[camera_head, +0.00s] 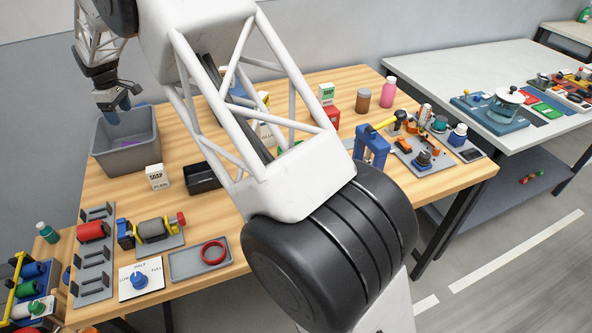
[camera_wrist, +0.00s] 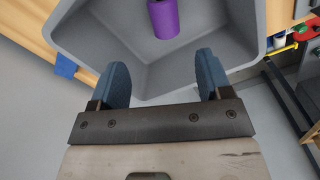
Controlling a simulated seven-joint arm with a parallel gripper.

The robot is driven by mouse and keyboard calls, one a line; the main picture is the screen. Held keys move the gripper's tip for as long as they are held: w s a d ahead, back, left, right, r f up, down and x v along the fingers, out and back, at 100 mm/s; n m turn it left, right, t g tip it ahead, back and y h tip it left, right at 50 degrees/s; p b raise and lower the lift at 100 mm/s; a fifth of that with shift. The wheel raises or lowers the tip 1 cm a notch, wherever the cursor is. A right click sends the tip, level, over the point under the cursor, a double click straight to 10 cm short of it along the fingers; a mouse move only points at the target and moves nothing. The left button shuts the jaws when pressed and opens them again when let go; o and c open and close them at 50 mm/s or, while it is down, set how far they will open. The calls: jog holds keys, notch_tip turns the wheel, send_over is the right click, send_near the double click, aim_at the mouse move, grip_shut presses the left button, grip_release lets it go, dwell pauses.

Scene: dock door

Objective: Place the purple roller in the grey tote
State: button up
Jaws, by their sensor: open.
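The purple roller (camera_wrist: 164,18) lies inside the grey tote (camera_wrist: 95,45), on its floor, in the wrist view. In the head view the roller shows as a small purple patch (camera_head: 130,143) inside the tote (camera_head: 122,160), which stands at the left back of the wooden table. My gripper (camera_head: 110,118) is above the tote in the head view. The roller's far end is cut off by the wrist picture's edge.
A white soap box (camera_head: 157,177) and a black open bin (camera_head: 202,177) stand right of the tote. A grey tray with a red ring (camera_head: 213,251) lies at the front. My arm hides the table's middle. A second table (camera_head: 480,70) stands at right.

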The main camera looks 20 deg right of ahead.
jog(key=s+d+r+m, duration=0.2)
jog(key=s+d+r, duration=0.4)
jog(key=s+d, duration=0.25)
jog(key=s+d+r+m+t, duration=0.1)
jog(key=s+d+r+m, duration=0.1)
jog(key=s+d+r, duration=0.5)
jog(key=s+d+r+m, duration=0.2)
jog(key=s+d+r, duration=0.2)
jog(key=s+d, duration=0.55)
jog(key=s+d+f+m, duration=0.1)
jog(key=s+d, duration=0.3)
jog(key=s, duration=0.7)
jog(key=s+d+f+m+t, duration=0.1)
jog(key=s+d+m, duration=0.3)
jog(key=s, duration=0.8)
jog(key=s+d+f+m, duration=0.2)
jog(key=s+d+f, duration=0.1)
jog(key=s, duration=0.9)
jog(key=shift+d+f+t, duration=0.25)
jog(key=shift+d+t, duration=0.05)
jog(key=shift+d, duration=0.45)
